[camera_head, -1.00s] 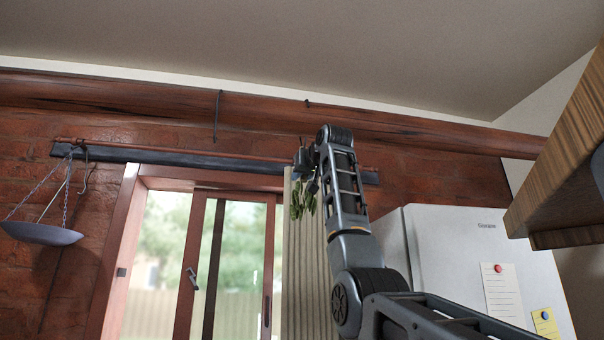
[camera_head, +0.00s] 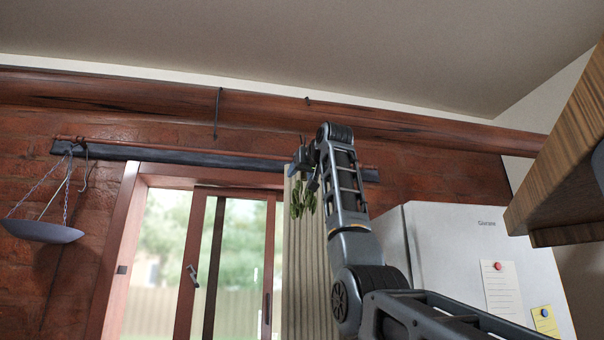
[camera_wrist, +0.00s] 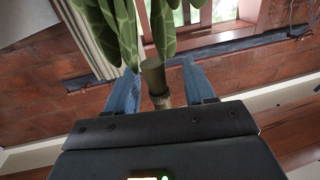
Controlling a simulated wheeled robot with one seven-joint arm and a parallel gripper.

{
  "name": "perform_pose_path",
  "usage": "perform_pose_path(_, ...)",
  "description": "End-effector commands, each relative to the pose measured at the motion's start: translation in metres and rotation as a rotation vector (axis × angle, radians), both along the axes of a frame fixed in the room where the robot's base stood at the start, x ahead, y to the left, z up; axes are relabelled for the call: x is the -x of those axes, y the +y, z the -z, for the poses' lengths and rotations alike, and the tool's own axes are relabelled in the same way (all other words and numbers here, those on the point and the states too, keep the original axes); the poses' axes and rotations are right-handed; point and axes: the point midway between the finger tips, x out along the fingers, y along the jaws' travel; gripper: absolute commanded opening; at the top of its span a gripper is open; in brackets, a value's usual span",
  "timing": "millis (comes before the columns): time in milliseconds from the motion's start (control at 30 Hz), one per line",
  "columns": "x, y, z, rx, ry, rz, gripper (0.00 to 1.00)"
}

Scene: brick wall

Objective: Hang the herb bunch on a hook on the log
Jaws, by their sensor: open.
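The herb bunch (camera_head: 302,199) is green and leafy and hangs leaves down just below my gripper (camera_head: 304,168), in front of the dark wall rail. In the wrist view its leaves (camera_wrist: 123,30) and bound stem (camera_wrist: 154,78) lie between the blue fingers of my gripper (camera_wrist: 160,88). The fingers are open, with visible gaps beside the stem. I cannot tell what bears the bunch. The reddish-brown log (camera_head: 150,95) runs across the wall above. A long black hook (camera_head: 217,115) hangs from it, and a small dark hook top (camera_head: 307,101) shows above my gripper.
The dark rail (camera_head: 200,158) runs above the glass door (camera_head: 230,260). A hanging scale pan (camera_head: 42,231) is at left. A white fridge (camera_head: 470,250) and a wooden cabinet (camera_head: 560,165) stand at right. Wall space around the long hook is free.

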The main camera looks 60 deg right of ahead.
Motion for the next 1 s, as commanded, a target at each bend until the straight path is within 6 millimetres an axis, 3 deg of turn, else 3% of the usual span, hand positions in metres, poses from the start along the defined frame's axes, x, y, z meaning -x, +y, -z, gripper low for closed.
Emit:
perform_pose_path(267, 0.005, 0.004, 0.001, 0.001, -0.002, 0.0, 0.53)
perform_pose_path(700, 0.053, 0.045, 0.002, 0.001, -0.002, 0.0, 0.53)
perform_pose_path(1000, 0.059, 0.051, 0.0, -0.001, 0.001, 0.0, 0.53)
